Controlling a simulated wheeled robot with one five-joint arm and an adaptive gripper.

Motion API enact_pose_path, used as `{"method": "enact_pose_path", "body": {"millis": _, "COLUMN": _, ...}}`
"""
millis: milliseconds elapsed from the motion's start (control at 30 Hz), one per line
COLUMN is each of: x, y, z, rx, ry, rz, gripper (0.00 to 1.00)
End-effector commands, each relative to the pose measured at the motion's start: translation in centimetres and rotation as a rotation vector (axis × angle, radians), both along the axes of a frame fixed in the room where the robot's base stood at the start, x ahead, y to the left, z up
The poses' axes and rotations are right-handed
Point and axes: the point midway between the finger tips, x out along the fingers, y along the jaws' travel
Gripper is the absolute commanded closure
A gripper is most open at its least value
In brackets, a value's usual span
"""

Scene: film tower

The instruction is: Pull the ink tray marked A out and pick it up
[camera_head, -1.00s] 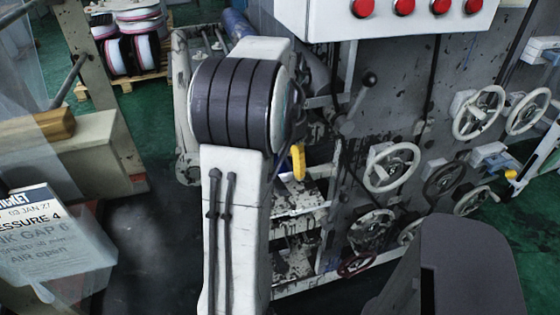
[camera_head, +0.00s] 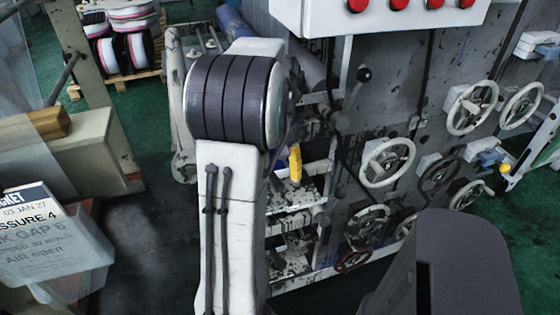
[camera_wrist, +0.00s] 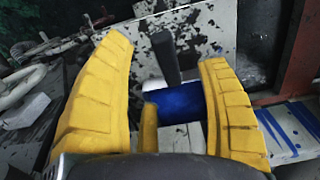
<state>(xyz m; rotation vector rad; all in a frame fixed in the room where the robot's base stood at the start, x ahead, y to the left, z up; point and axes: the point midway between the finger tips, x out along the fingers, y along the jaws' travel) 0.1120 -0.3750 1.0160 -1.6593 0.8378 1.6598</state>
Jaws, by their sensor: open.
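I see no letter A, so I cannot tell which tray this is. A pale, ink-spattered surface (camera_wrist: 212,35) lies behind. In the head view one yellow finger of my gripper (camera_head: 295,165) shows at the rack (camera_head: 298,222) with its spattered shelves. My own arm hides the left of the rack.
A grey machine panel with white handwheels (camera_head: 389,163) and a lever (camera_head: 363,75) stands close right of the rack. A control box (camera_head: 400,18) with red buttons hangs above. A ticket sign (camera_head: 30,222) is at left. Dark floor (camera_head: 140,235) lies open left of my arm.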

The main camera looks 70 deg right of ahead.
Motion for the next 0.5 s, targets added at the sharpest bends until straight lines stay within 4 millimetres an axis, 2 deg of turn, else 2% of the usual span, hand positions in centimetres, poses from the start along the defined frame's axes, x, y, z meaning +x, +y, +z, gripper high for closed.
{"method": "enact_pose_path", "body": {"millis": 200, "x": 0.0, "y": 0.1, "z": -2.8, "rx": 0.002, "ry": 0.000, "rz": 0.000, "gripper": 0.33}}
{"method": "enact_pose_path", "body": {"millis": 500, "x": 0.0, "y": 0.0, "z": -5.3, "rx": 0.000, "ry": 0.000, "rz": 0.000, "gripper": 0.33}}
